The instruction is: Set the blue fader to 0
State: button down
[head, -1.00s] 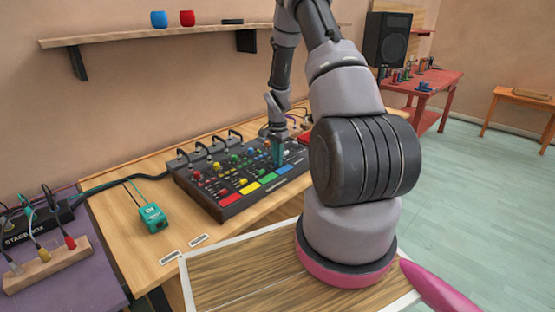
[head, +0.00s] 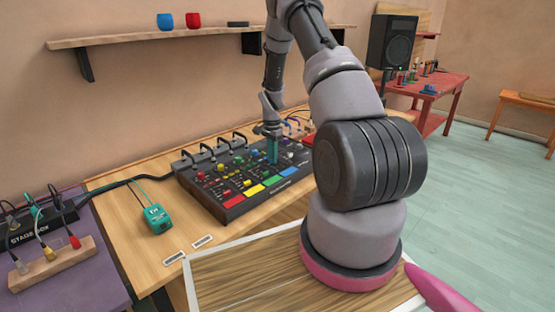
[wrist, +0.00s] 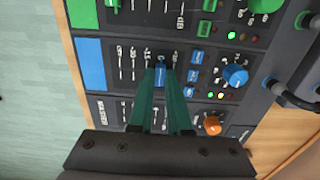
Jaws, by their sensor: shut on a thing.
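The blue fader (wrist: 161,70) has a small blue cap, in the wrist view, in the row between the blue pad (wrist: 91,63) and the blue knob (wrist: 235,75). It stands nearer the knob end of its printed scale; the numbers are too small to read surely. My gripper (wrist: 162,74) has its two teal fingers closed on the cap from both sides. In the head view my gripper (head: 272,150) reaches down onto the black mixer (head: 232,203); the cap is hidden there.
Blue buttons (wrist: 195,57) lie between fader and knob. An orange knob (wrist: 212,124) and a green knob (wrist: 265,5) sit in neighbouring rows. Cables (wrist: 290,92) plug in along the mixer's far edge. A teal box (head: 157,219) stands left of the mixer.

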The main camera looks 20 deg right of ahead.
jog(key=c, duration=0.9)
grip_release()
jog(key=shift+o, duration=0.2)
notch_tip(320, 180, up, 11)
